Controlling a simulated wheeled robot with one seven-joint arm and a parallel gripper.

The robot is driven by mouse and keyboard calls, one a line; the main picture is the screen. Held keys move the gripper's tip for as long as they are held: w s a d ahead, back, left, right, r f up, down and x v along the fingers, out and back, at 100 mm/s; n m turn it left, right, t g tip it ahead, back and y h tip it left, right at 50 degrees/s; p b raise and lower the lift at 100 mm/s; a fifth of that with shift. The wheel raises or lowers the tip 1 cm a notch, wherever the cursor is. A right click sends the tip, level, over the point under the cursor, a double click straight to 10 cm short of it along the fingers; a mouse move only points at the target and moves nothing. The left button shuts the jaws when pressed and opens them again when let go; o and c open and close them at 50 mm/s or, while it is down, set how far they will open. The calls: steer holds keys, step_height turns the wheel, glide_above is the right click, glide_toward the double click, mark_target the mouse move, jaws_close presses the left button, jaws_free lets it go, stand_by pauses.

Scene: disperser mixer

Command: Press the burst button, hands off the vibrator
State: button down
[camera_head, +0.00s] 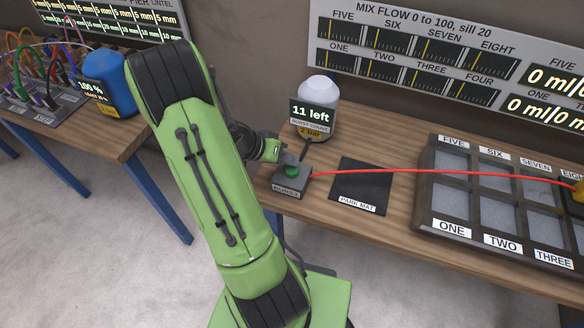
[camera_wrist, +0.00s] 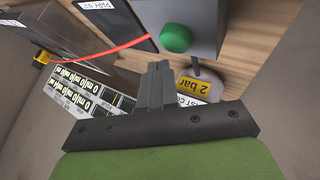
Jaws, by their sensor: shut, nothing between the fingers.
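The burst box (camera_head: 290,188), grey and labelled BURST, stands near the bench's front edge with a round green button (camera_head: 291,170) on top. In the wrist view the green button (camera_wrist: 176,38) lies just beyond my fingertips, and the grey box (camera_wrist: 205,22) is behind it. My gripper (camera_head: 302,157) is close to the button in the head view; its closed fingers (camera_wrist: 158,66) hold nothing. I cannot tell whether they touch the button. A red line runs from the box to a yellow object (camera_head: 579,191) at the right edge, partly cut off; I cannot tell whether it is the vibrator.
A white bottle (camera_head: 318,92) with an "11 left" display and a 2 bar label stands behind the box. A black park mat (camera_head: 360,186) lies empty to the right. A compartment tray (camera_head: 426,196) is farther right, with the red line (camera_head: 430,171) crossing above it.

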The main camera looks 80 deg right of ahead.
mark_target(288, 170)
stand_by(0.7)
steer(key=shift+f+b, duration=0.5)
steer(key=shift+b, duration=0.05)
steer(key=shift+f+b, duration=0.5)
steer(key=shift+b, duration=0.1)
stand_by(0.4)
steer(key=shift+r, duration=0.1)
steer(key=shift+r+p, duration=0.7)
steer(key=shift+r, duration=0.2)
step_height(288, 170, up, 5)
steer(key=p, duration=0.3)
steer(key=shift+r+p, duration=0.1)
steer(key=shift+p, duration=0.3)
stand_by(0.4)
